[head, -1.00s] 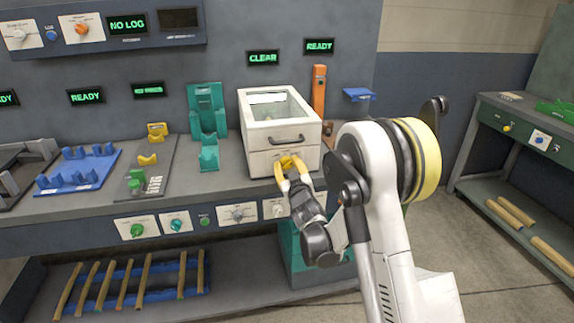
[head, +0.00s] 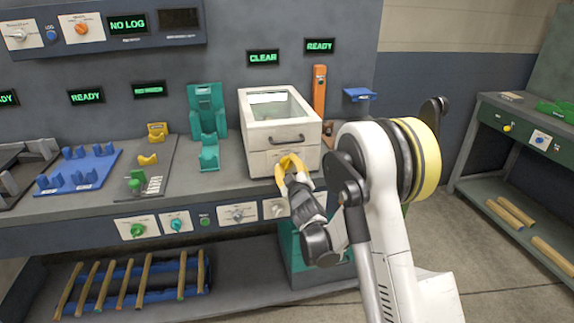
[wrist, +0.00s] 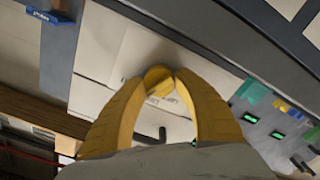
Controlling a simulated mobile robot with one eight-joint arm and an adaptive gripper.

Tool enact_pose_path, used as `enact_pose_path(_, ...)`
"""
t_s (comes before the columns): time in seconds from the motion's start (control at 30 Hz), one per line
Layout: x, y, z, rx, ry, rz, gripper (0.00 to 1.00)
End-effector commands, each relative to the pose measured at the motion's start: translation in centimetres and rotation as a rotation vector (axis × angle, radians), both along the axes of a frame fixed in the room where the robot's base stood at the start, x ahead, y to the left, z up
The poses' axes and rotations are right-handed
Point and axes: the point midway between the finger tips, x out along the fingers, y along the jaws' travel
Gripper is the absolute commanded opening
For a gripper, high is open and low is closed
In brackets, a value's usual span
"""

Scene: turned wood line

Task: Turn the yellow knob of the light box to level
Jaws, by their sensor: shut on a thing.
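The light box is a white box (head: 257,135) with a glass-topped lid and a dark handle (head: 287,140), standing on the bench. The yellow knob (wrist: 158,79) is on its front face below the handle and shows between my fingertips in the wrist view. My gripper (head: 288,161) has yellow fingers and is shut on the knob, one finger on each side. In the head view my fingers hide most of the knob. Its pointer direction is hard to tell; small blurred marks show beside it in the wrist view.
A green stand (head: 207,110) is left of the box and an orange post (head: 319,90) behind it at right. A blue rack (head: 80,168) lies further left. Control knobs (head: 238,213) line the bench front below my gripper. A sign reads CLEAR (head: 263,58).

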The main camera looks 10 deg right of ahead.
Motion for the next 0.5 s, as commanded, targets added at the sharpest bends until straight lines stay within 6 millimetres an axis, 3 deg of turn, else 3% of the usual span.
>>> enact_pose_path(0.5, 0.06, 0.05, 0.02, -0.256, -0.002, 0.001, 0.05)
